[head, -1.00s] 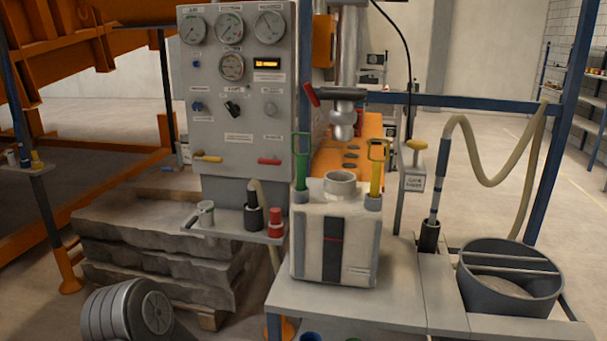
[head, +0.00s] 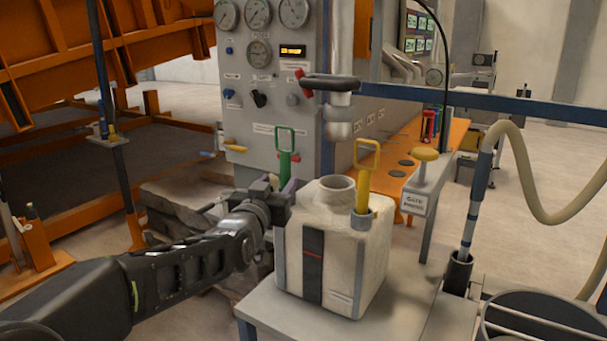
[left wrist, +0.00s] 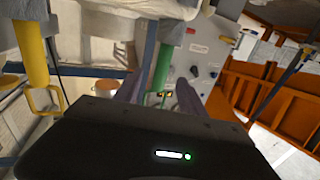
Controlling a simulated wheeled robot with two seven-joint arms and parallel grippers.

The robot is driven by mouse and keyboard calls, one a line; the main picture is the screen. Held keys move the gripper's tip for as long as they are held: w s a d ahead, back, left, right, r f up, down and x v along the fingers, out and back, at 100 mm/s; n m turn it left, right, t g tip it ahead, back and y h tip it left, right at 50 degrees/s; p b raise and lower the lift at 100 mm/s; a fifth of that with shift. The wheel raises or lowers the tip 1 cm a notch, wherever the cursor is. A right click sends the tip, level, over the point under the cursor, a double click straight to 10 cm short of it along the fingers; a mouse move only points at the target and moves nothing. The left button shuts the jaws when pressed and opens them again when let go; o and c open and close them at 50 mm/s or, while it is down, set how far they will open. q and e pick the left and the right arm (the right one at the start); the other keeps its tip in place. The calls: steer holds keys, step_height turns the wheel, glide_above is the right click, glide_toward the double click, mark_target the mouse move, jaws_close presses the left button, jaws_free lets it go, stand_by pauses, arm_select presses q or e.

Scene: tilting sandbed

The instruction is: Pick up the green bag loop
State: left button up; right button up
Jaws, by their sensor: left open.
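The green bag loop (head: 286,140) stands upright at the left corner of the cream bag (head: 345,255) in the head view. My left gripper (head: 283,186) comes in from the left at the lower part of the loop. In the left wrist view the green loop (left wrist: 163,66) shows between the two spread fingers of my left gripper (left wrist: 158,92). The fingers are open; I cannot tell whether either one touches the loop. The loop's lower end is partly hidden by the gripper in the head view. My right gripper is not in view.
A yellow loop (head: 366,160) stands on the bag's right corner. The gauge panel (head: 262,100) is close behind. A spout with a dark clamp ring (head: 330,83) hangs above the bag. The grey table (head: 265,310) is bare in front of the bag.

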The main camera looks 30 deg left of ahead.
mark_target(285, 166)
arm_select(q)
steer(key=shift+w+a, duration=0.25)
steer(key=shift+w, duration=0.1)
steer(key=shift+p+x, duration=0.35)
steer(key=shift+x, duration=0.5)
steer(key=shift+a, duration=0.1)
